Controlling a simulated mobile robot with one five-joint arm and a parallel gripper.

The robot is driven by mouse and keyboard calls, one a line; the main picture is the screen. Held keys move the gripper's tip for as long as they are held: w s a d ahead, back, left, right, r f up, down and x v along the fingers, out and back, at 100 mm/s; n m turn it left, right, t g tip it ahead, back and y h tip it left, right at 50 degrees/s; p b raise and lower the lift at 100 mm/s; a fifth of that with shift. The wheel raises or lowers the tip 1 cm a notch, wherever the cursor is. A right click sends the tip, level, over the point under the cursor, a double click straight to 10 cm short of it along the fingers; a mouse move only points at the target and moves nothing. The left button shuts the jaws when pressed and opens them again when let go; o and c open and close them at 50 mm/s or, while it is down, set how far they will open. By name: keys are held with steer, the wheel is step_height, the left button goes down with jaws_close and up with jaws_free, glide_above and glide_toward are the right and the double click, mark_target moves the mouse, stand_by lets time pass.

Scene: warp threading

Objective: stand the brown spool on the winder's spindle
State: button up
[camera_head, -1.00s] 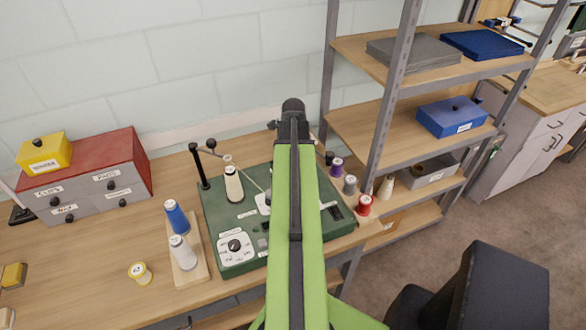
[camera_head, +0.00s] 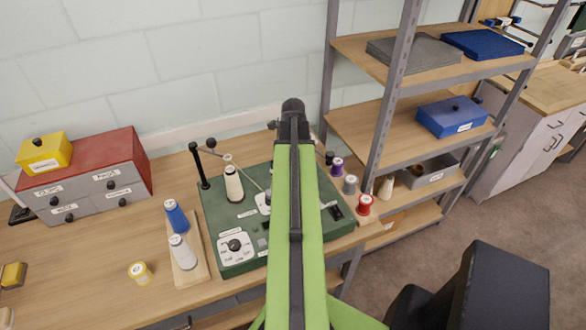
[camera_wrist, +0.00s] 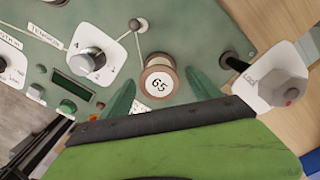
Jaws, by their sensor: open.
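The brown spool (camera_wrist: 159,82), with a brown rim and a round white label reading "65", shows end-on in the wrist view. It appears upright over the green winder panel; whether it is on the spindle is hidden beneath it. My gripper (camera_wrist: 161,80) is open, with one dark green finger on each side of the spool and gaps between them. In the head view the green winder (camera_head: 230,212) stands on the bench. My own arm hides the brown spool and my gripper there.
A cream spool (camera_head: 233,184) stands on the winder's left part. Blue (camera_head: 176,217) and white (camera_head: 183,252) spools stand on a wooden board at left. A yellow spool (camera_head: 139,273) is nearby. A red spool (camera_head: 365,205) and a shelf post (camera_head: 393,95) are at right. Knobs (camera_wrist: 88,62) flank the spool.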

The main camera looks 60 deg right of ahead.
step_height(320, 180, up, 17)
steer(key=p, duration=1.6)
steer(key=shift+p, duration=0.35)
